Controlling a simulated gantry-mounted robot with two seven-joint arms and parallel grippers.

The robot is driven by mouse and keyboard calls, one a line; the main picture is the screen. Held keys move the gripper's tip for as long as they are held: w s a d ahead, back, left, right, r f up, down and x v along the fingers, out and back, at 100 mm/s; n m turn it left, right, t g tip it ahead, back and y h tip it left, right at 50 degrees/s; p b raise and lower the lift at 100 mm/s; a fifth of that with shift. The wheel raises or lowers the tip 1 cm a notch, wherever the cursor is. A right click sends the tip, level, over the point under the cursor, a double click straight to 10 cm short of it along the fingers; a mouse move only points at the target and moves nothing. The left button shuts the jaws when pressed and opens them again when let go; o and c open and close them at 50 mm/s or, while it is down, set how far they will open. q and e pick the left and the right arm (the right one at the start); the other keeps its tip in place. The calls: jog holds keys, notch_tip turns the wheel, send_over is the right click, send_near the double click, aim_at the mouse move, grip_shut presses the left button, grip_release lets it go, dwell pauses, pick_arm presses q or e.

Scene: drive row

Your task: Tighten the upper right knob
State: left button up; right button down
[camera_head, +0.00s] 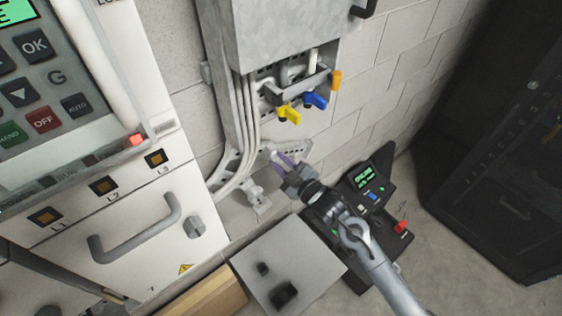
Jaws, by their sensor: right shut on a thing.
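My right gripper (277,158), with purplish fingers, reaches up from the lower right to a pale bracket (298,147) below the grey wall cabinet. It is shut on a small pale knob-like part, largely hidden by the fingers. I cannot tell how far the knob is screwed in, or surely whether it is the upper right one. Another pale fitting (257,196) sits lower left of the gripper. My left gripper is out of view.
A black device with a green display (364,178) stands behind my right arm. A white cabinet with a handle (135,232) is at left, a grey plate (285,262) below.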

jog(key=c, duration=1.2)
grip_release()
jog(key=shift+o, duration=0.3)
jog(key=v, duration=1.1)
jog(key=shift+b, duration=0.4)
jog(key=shift+w, duration=0.1)
